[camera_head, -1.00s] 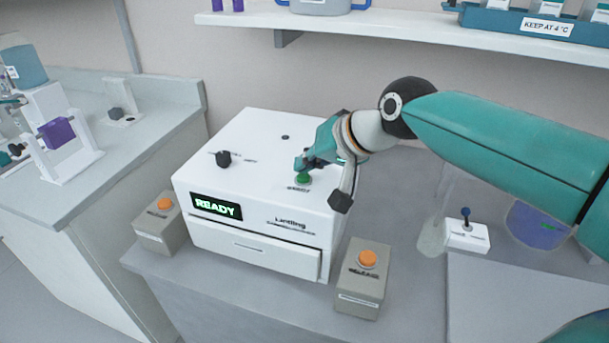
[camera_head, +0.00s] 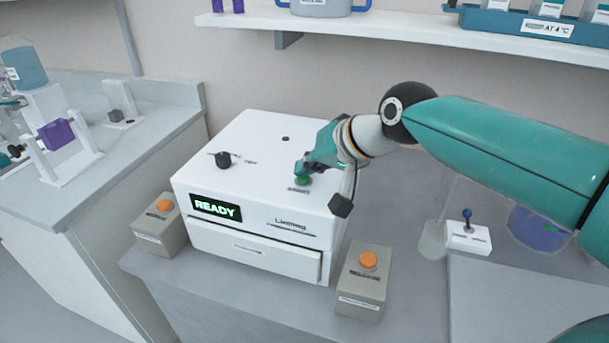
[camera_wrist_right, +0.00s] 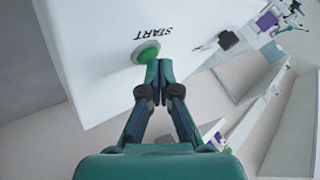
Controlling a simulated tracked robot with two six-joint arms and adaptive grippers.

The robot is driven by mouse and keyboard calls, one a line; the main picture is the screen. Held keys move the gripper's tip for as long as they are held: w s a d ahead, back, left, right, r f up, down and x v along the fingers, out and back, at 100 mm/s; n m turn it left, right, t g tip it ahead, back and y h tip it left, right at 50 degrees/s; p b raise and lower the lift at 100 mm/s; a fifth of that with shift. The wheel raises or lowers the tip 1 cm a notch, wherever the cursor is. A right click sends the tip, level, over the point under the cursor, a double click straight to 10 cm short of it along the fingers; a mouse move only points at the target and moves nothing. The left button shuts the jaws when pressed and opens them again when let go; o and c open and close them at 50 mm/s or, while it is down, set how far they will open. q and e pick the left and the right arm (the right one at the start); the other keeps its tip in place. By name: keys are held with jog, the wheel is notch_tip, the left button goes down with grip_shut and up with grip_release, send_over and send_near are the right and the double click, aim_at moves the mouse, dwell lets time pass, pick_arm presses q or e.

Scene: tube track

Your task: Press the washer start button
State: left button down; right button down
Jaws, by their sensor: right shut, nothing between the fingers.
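The washer (camera_head: 260,150) is a white box on the grey bench, with a lit display (camera_head: 215,207) reading READY. The green start button (camera_head: 303,181) is on its top near the front right. In the right wrist view the green button (camera_wrist_right: 146,54) sits beside the word START. My right gripper (camera_head: 304,166) is shut and empty, its tips right at the button. In the wrist view the shut tips (camera_wrist_right: 157,72) overlap the button's edge; whether they touch it I cannot tell. My left gripper is not in view.
A black knob (camera_head: 223,159) is on the washer's top left. Grey boxes with orange buttons stand at the washer's left (camera_head: 159,225) and right (camera_head: 363,284). A white switch box with a blue-tipped lever (camera_head: 467,236) is further right. A shelf (camera_head: 400,27) runs above.

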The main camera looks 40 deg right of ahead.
aim_at(308, 180)
jog(key=shift+f, duration=0.15)
dwell(0.4)
jog(key=shift+r+p, duration=0.7)
jog(key=shift+r, duration=0.25)
jog(key=shift+r, duration=0.1)
notch_tip(308, 180, up, 5)
jog(key=p, duration=0.4)
dwell(0.3)
jog(key=shift+s, duration=0.15)
